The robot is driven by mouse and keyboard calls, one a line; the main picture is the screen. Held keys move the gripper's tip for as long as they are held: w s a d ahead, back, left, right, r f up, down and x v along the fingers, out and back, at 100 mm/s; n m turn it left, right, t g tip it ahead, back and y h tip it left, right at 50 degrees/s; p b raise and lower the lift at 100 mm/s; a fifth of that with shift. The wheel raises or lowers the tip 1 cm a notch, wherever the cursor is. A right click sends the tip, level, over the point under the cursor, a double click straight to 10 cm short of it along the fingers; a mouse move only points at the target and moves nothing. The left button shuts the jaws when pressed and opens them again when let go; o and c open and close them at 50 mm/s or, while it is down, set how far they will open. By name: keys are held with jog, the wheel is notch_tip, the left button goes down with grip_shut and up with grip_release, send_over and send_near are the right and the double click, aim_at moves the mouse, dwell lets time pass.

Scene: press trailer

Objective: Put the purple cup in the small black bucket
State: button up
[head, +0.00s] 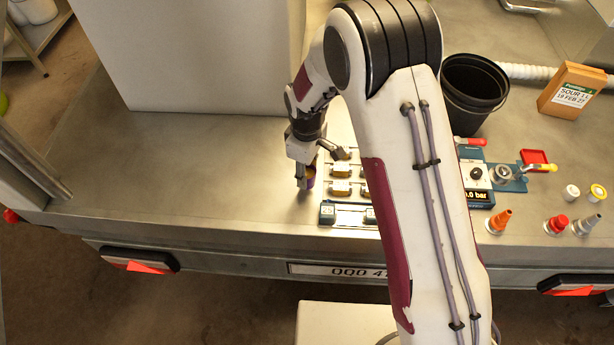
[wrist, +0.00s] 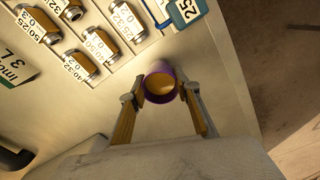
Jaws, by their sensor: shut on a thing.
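The purple cup (wrist: 160,84) stands between the fingertips of my gripper (wrist: 160,98) in the wrist view. Its inside looks orange-yellow. The fingers are shut on the cup from both sides. In the head view my gripper (head: 306,180) is low over the bench, left of the rack of fittings, and only a small part of the cup (head: 310,172) shows. I cannot tell whether the cup touches the bench. The small black bucket (head: 474,88) stands upright at the back right, behind my arm's elbow side, and looks empty.
Labelled metal fittings (head: 340,187) sit in a rack beside my gripper. A large white block (head: 190,55) stands behind left. The bench's left front is clear.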

jog(key=shift+f, duration=1.3)
jog(key=shift+f, duration=0.15)
jog(key=o, duration=1.3)
jog(key=shift+c, duration=0.2)
notch_tip(320, 180, up, 12)
jog(key=shift+d+r, duration=0.1)
jog(key=shift+r, duration=0.15)
